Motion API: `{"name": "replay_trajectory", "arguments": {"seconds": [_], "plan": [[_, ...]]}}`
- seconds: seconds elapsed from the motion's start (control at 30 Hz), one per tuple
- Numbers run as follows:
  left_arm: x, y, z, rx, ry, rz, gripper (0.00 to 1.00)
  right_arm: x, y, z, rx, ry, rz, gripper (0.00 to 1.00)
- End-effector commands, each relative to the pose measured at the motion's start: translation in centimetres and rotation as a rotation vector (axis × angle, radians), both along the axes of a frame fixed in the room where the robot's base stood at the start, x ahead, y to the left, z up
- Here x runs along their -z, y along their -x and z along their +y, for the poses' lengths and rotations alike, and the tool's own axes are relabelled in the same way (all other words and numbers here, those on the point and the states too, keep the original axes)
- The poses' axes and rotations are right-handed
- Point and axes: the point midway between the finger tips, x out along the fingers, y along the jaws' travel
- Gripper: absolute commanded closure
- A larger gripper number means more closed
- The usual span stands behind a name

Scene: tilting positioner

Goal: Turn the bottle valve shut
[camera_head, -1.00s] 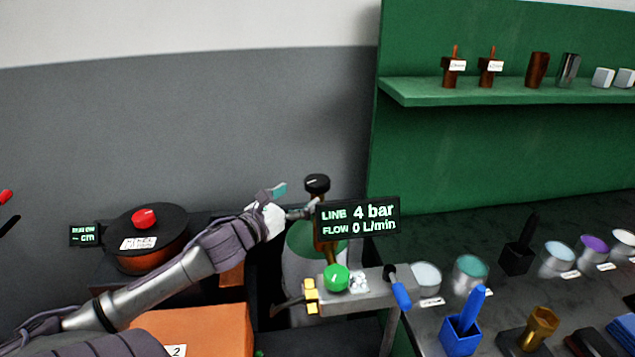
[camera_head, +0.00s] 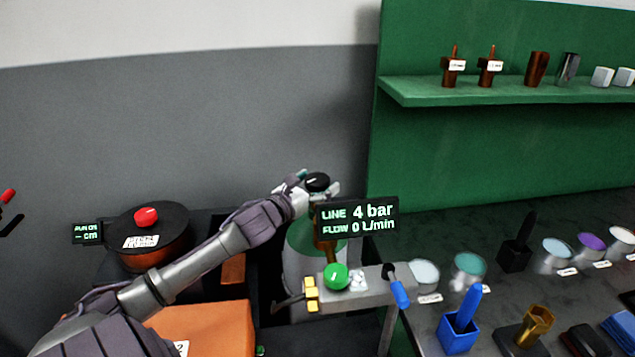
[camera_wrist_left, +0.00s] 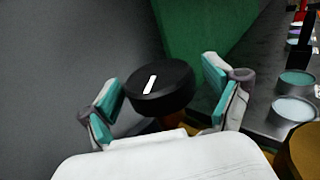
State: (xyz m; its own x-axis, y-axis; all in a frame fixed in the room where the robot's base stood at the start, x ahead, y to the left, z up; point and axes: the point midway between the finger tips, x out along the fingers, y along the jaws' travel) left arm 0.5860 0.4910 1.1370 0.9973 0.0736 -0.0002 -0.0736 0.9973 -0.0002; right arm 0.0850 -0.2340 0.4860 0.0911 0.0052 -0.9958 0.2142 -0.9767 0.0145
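The bottle valve (camera_head: 317,181) is a black round knob with a white mark, on top of a brass stem above the green-shouldered gas bottle (camera_head: 300,240). In the left wrist view the knob (camera_wrist_left: 160,88) sits between the spread teal-padded fingers of my left gripper (camera_wrist_left: 163,98), with gaps showing on both sides. In the head view my left gripper (camera_head: 318,187) is around the knob. A display (camera_head: 357,215) in front of the bottle reads LINE 4 bar, FLOW 0 L/min. It hides part of the stem. My right gripper is not in view.
A green knob (camera_head: 336,277) and a blue-handled tool (camera_head: 399,292) are on the grey bracket below. A reel (camera_head: 150,240) with a red knob stands left. Cups and holders crowd the right bench (camera_head: 445,240). A green shelf (camera_head: 500,90) is at upper right.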

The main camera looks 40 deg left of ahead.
Motion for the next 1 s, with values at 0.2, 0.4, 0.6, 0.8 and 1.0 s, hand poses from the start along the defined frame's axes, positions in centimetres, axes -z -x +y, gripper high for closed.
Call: {"name": "replay_trajectory", "arguments": {"seconds": [0.2, 0.4, 0.6, 0.8, 1.0], "plan": [[0.0, 0.0, 0.0, 0.000, 0.000, 0.000, 0.47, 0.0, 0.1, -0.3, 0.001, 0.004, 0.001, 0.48], [0.0, 0.0, 0.0, 0.001, 0.000, 0.000, 0.71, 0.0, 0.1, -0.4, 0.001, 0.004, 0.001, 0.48], [0.1, 0.0, 0.0, 0.025, -0.004, 0.001, 0.71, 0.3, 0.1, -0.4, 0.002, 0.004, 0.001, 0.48], [0.2, 0.0, 0.1, 0.113, -0.009, 0.004, 0.71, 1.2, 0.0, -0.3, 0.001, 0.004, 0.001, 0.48], [0.6, 0.0, 0.2, 0.270, -0.009, 0.004, 0.71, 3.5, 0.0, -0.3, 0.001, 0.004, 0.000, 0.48]]}}
